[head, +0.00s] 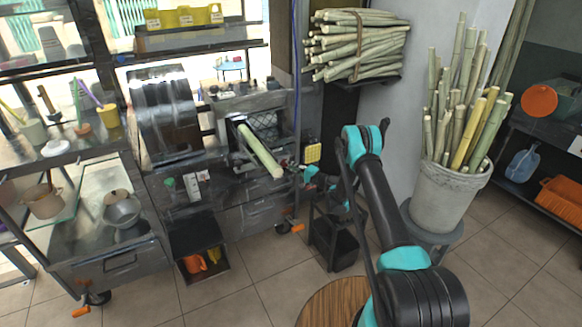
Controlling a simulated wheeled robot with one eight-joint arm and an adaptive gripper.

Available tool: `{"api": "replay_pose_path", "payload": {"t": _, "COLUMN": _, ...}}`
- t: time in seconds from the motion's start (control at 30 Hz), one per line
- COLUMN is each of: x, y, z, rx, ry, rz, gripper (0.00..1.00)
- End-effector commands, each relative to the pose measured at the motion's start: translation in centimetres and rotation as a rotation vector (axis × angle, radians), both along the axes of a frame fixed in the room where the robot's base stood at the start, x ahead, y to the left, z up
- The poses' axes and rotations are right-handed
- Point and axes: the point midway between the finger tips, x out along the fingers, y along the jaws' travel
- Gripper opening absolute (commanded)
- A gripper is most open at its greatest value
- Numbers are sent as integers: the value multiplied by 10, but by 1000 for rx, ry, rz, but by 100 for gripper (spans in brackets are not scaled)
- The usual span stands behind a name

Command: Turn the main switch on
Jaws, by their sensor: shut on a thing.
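The dark sugarcane press (165,115) stands against the window, with a cane stalk (260,152) lying in its feed chute. Small white panels (197,184) with a red and a green mark sit on its front. A yellow box (313,153) with a dark face is just behind my gripper; I cannot tell which of these is the main switch. My gripper (291,166) is at the right side of the press, close to the cane's near end. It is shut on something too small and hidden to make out.
A grey bucket of canes (447,197) stands right of my arm. A cane bundle (355,45) lies on a shelf above. A round wooden top (325,305) is near the front. The tiled floor (230,306) is clear in front of the press.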

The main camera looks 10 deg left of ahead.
Motion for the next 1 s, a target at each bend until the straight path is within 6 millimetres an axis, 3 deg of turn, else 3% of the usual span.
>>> {"api": "replay_pose_path", "payload": {"t": 0.23, "x": 1, "y": 4, "z": 2, "rx": 3, "ry": 1, "rz": 2, "gripper": 0}}
{"api": "replay_pose_path", "payload": {"t": 0.27, "x": 1, "y": 4, "z": 2, "rx": 3, "ry": 1, "rz": 2, "gripper": 17}}
{"api": "replay_pose_path", "payload": {"t": 0.4, "x": 1, "y": 4, "z": 2, "rx": 3, "ry": 1, "rz": 2, "gripper": 34}}
{"api": "replay_pose_path", "payload": {"t": 0.8, "x": 0, "y": 1, "z": 1, "rx": 0, "ry": 0, "rz": 1, "gripper": 34}}
{"api": "replay_pose_path", "payload": {"t": 1.0, "x": -12, "y": -19, "z": 0, "rx": 0, "ry": 0, "rz": -1, "gripper": 34}}
